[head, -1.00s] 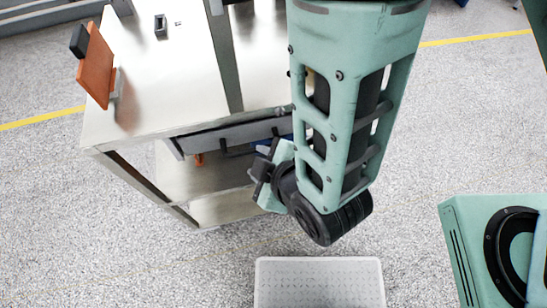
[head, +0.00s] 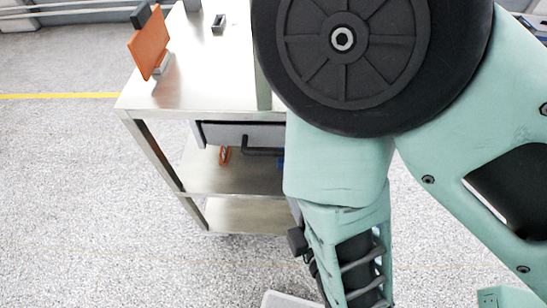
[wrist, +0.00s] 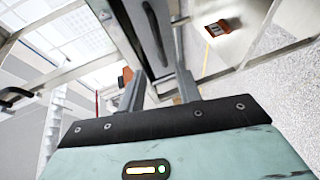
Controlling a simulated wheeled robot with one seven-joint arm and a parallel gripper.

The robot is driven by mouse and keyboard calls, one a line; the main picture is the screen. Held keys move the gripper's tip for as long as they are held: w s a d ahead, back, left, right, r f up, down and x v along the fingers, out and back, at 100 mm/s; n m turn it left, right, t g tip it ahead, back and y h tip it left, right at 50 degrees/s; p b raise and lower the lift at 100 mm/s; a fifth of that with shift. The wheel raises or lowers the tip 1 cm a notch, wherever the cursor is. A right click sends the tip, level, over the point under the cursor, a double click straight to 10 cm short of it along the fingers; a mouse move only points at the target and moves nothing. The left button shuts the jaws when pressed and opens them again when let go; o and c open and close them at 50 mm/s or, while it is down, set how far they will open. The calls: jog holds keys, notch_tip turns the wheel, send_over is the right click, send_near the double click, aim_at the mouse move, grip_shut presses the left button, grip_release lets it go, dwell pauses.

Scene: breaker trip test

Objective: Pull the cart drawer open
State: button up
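The metal cart (head: 160,95) stands left of centre in the head view. Its grey drawer (head: 225,134) sits under the top, with a black bar handle (head: 262,152) low on its front. My arm hides the drawer's right part. In the wrist view the drawer front (wrist: 128,12) and the handle (wrist: 154,35) lie ahead of my gripper (wrist: 160,80). The two fingers are apart with nothing between them, and the handle appears beyond their tips, not gripped. In the head view my arm hides the fingers.
An orange panel (head: 150,45) in a stand and a small dark-rimmed holder (head: 218,24) are on the cart top. An orange item (head: 224,155) shows below the drawer. The lower shelf (head: 235,214) is near the floor. Speckled floor left of the cart is clear.

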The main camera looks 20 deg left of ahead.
aim_at(273, 151)
jog(key=p+x, duration=0.3)
jog(key=x, duration=0.9)
jog(key=shift+w+a, duration=0.1)
jog(key=shift+a, duration=0.05)
grip_shut()
